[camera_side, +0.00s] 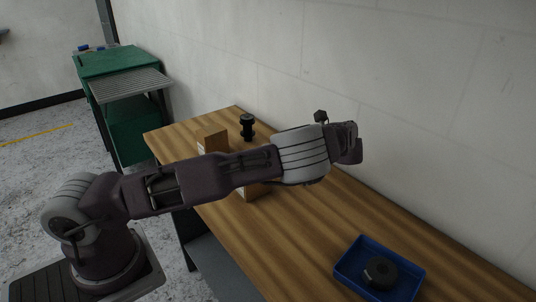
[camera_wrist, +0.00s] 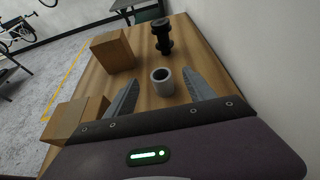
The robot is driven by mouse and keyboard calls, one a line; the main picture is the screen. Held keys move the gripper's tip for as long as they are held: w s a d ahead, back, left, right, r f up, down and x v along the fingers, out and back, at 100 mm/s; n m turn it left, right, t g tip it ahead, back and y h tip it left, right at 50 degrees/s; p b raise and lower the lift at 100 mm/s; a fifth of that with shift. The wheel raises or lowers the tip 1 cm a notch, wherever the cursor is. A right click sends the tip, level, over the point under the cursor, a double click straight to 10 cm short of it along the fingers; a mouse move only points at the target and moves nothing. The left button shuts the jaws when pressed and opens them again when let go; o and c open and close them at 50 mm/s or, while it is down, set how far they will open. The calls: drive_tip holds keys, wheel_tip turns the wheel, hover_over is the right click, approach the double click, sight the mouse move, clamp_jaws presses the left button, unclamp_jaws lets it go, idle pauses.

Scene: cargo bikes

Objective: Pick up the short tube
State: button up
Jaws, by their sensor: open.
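The short tube (camera_wrist: 162,82) is a light grey, hollow cylinder standing upright on the wooden table in the wrist view. It shows between and just beyond the two fingers of my gripper (camera_wrist: 163,92). The fingers are spread apart with nothing held between them. The side view shows my gripper end (camera_side: 350,145) over the table near the wall, with its fingers not clearly visible. The tube cannot be made out in the side view, where my arm covers that part of the table.
A black spool-shaped part (camera_wrist: 162,36) stands behind the tube. A cardboard box (camera_wrist: 113,52) is at its left, and another box (camera_wrist: 75,120) is nearer. A blue tray (camera_side: 344,262) holds a black round part (camera_side: 380,272). The wall borders the table; bare wood lies before the tray.

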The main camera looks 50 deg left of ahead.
drive_tip(key=f, duration=0.3)
drive_tip(key=shift+a+f, duration=0.25)
drive_tip(key=shift+f, duration=0.15)
drive_tip(key=x, duration=0.6)
drive_tip(key=shift+s+a+f, duration=0.1)
drive_tip(key=shift+a, duration=0.2)
clamp_jaws()
